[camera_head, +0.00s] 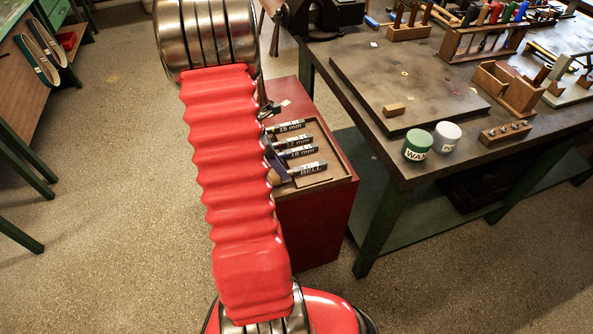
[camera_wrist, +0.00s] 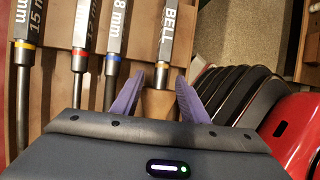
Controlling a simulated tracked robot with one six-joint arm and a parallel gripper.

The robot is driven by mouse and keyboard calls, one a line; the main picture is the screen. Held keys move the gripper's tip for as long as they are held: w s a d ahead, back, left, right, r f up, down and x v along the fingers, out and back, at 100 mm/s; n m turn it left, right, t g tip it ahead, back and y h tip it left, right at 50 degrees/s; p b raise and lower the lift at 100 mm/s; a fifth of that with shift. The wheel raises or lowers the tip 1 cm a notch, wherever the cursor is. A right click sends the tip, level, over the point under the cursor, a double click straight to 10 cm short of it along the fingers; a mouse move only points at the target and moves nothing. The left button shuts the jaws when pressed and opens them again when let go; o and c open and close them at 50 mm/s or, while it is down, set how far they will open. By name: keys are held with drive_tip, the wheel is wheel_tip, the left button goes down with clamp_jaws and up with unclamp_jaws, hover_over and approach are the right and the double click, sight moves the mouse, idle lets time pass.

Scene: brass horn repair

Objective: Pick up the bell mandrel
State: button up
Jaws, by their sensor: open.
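The bell mandrel (camera_head: 310,169) lies nearest in a wooden tray (camera_head: 345,163) on a red cabinet, its dark handle end marked BELL. In the wrist view the bell mandrel (camera_wrist: 168,38) shows at upper middle, its marked end away from me and its metal shaft running down toward my gripper (camera_wrist: 161,82). My purple fingers are open, one on each side of the line of the shaft. A brown piece (camera_wrist: 157,104) shows between them; I cannot tell whether it is part of the mandrel. Contact is not visible. In the head view my arm hides most of the gripper.
Beside the bell mandrel lie the 18 mm (camera_head: 299,153), 12 mm (camera_head: 298,141) and 15 mm (camera_head: 291,127) mandrels, close together. The red cabinet (camera_head: 318,225) stands against a workbench (camera_head: 420,172) with tins, wooden racks and tools. Open floor lies to the left.

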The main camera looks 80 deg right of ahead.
drive_tip(key=shift+x, duration=1.25)
drive_tip(key=shift+c, duration=0.6)
clamp_jaws()
